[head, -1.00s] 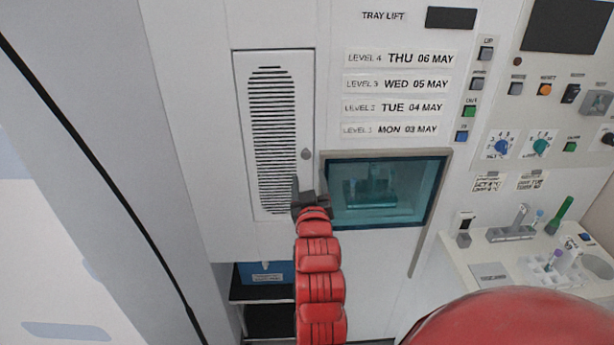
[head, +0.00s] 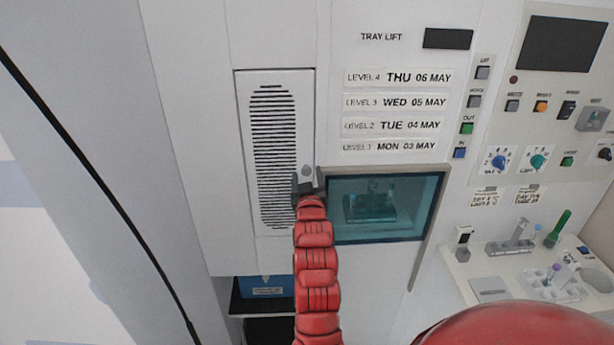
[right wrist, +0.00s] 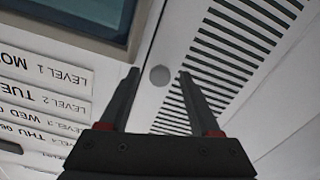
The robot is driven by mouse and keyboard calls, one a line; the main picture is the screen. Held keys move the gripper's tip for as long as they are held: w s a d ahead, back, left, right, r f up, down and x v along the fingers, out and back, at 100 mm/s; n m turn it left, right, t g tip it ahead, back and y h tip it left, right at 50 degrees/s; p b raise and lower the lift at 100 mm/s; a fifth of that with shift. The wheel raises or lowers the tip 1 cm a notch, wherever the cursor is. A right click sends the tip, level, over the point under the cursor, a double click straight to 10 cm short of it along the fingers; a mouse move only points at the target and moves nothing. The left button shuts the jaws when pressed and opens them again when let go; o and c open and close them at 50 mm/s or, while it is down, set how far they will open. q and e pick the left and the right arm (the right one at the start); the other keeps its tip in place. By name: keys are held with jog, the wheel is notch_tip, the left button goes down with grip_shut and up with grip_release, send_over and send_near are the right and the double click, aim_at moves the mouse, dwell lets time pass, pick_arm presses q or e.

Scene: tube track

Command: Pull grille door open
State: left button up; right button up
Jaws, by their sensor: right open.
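The grille door (head: 276,150) is a narrow white panel with black horizontal slots, and it sits flush in the machine front in the head view. Its round grey knob (head: 306,170) is near the right edge. In the right wrist view the knob (right wrist: 159,75) shows between and just beyond the two fingertips, beside the slots of the grille door (right wrist: 225,55). My right gripper (head: 308,181) is open, with its fingers (right wrist: 157,72) on either side of the knob; I cannot tell whether they touch it. My left gripper is out of view.
A framed teal window (head: 385,208) is close to the right of my right gripper. Level labels (head: 398,102) and a button panel stand further right. A shelf with tubes (head: 520,265) is at lower right. A blue box (head: 265,287) sits below the door.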

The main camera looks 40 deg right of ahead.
grip_shut()
dwell(1.3)
